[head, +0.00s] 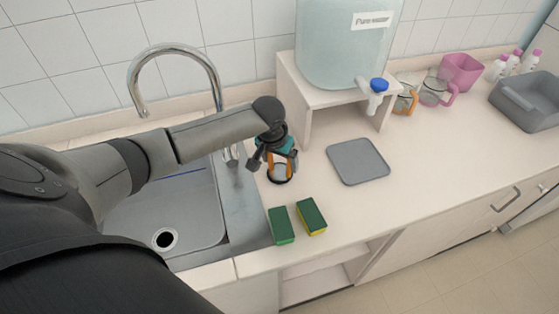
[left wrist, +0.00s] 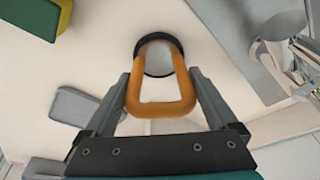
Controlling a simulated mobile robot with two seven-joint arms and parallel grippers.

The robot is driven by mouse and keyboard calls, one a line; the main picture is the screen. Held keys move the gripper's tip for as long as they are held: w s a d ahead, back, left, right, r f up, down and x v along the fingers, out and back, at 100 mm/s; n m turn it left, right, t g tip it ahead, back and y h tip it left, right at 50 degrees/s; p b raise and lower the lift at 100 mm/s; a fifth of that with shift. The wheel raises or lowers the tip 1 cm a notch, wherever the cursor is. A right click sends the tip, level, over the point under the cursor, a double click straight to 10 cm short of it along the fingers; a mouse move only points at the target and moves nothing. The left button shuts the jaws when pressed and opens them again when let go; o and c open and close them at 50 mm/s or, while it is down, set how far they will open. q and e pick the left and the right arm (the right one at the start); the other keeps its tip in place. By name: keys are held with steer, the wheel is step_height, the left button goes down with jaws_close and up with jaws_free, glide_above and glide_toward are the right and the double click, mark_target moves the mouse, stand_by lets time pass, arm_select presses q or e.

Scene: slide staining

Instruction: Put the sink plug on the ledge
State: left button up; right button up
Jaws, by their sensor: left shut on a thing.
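The sink plug (head: 280,174) has an orange loop handle and a dark round base. My left gripper (head: 279,161) is shut on the handle, over the counter just right of the sink. In the left wrist view the orange handle (left wrist: 161,110) sits between the two fingers, with the dark round base (left wrist: 176,46) beyond it. I cannot tell whether the base touches the counter. A low raised ledge (head: 250,98) runs along the wall behind the sink. My right gripper is not in view.
The sink (head: 190,215) with its open drain (head: 165,239) and curved tap (head: 214,80) lies left. Two green-yellow sponges (head: 311,216) lie in front. A grey mat (head: 358,161) lies right, below a water dispenser (head: 345,40) on a stand. The right front counter is clear.

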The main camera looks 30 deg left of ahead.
arm_select(q)
steer(key=o, duration=1.2)
steer(key=shift+f, duration=0.1)
steer(key=shift+o, duration=0.2)
steer(key=p+v, duration=0.2)
steer(key=v, duration=1)
steer(key=shift+w, duration=0.1)
